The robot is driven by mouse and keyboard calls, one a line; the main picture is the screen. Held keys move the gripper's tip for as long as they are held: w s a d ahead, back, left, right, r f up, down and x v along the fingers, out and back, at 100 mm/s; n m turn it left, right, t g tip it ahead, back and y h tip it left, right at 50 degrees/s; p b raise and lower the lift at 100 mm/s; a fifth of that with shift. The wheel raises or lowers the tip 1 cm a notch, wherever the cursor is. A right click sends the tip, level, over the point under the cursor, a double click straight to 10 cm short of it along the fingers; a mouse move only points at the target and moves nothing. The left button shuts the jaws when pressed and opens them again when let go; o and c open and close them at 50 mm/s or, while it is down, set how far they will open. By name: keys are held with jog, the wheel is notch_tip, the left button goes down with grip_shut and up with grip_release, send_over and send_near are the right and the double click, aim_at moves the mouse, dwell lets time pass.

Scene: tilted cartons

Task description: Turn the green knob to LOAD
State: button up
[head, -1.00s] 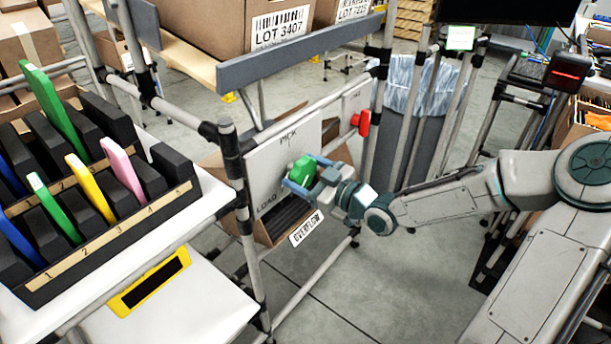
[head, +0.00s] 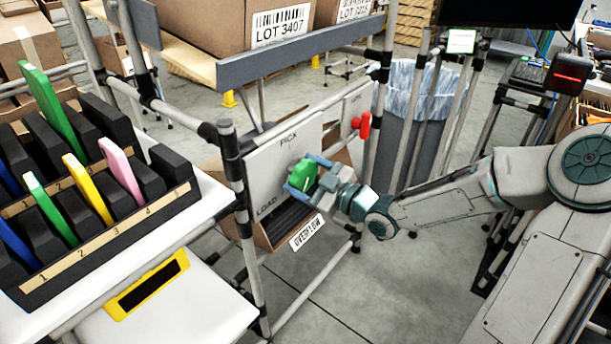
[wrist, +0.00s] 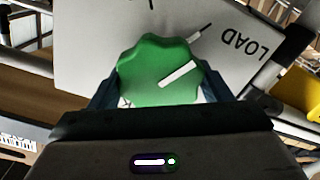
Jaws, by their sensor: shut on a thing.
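The green knob (head: 304,172) sits on a white panel (head: 268,165) marked PICK at the top and LOAD at lower left. My gripper (head: 306,177) is shut on the knob, with a blue finger on either side. In the wrist view the knob (wrist: 150,72) has a lobed rim and a white pointer line. The pointer slants up and right, toward the side with the LOAD label (wrist: 243,40) and its tick mark. It lies close to that tick's direction; exact alignment cannot be told. My fingers (wrist: 160,92) partly hide the knob's lower sides.
A red knob or handle (head: 364,126) is on a smaller panel to the right. A rack with coloured slabs (head: 100,235) is at left.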

jog(key=o, duration=1)
jog(key=shift+c, duration=0.2)
jog(key=shift+d, duration=0.1)
jog(key=p+v, duration=0.3)
jog(key=v, duration=1)
jog(key=shift+s+d, duration=0.25)
jog(key=shift+s, duration=0.05)
